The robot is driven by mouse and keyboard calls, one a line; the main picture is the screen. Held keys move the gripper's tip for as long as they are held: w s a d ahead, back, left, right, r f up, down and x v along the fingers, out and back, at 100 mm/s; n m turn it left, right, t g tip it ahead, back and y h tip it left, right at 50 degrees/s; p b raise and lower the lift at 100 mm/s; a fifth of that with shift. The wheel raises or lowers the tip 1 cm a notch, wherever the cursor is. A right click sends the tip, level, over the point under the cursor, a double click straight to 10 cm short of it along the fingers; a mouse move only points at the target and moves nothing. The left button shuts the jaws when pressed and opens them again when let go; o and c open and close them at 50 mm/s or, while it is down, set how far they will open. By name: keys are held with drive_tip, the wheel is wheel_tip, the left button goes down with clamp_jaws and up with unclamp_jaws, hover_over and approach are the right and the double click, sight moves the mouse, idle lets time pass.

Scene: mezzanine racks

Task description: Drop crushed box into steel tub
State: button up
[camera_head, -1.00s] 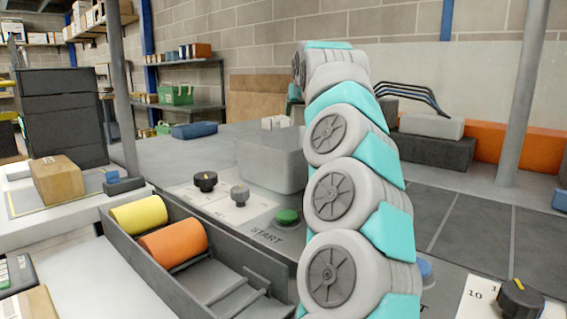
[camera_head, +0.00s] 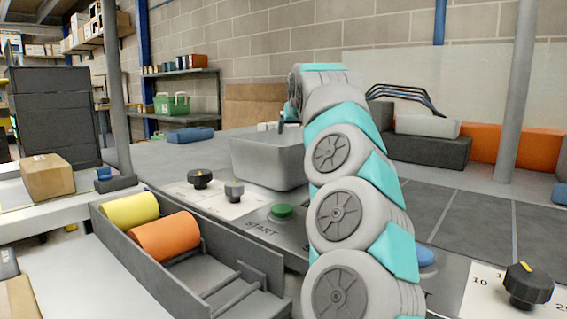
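The steel tub (camera_head: 262,166) is a grey, open-topped tub standing behind the control panel, just left of my arm. My arm rises in front of its right side and bends away at the top. A small pale and teal piece shows above the tub's far rim and may be part of my gripper. The fingertips cannot be made out. I cannot pick out a crushed box for certain. A brown carton (camera_head: 48,177) sits on the pale table at the left, apart from the tub, and looks mostly whole. The tub's inside is hidden.
A dark tray (camera_head: 120,232) with yellow (camera_head: 131,210) and orange (camera_head: 166,237) rollers lies at front left. The panel has black knobs (camera_head: 200,179) and a green START button (camera_head: 282,211). A grey post (camera_head: 516,100) stands at right.

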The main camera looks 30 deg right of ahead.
drive_tip(key=shift+o, duration=0.6)
drive_tip(key=b+v, duration=0.1)
drive_tip(key=v, duration=0.6)
drive_tip(key=shift+s+r, duration=0.15)
drive_tip(key=shift+s, duration=0.2)
drive_tip(key=shift+a, duration=0.15)
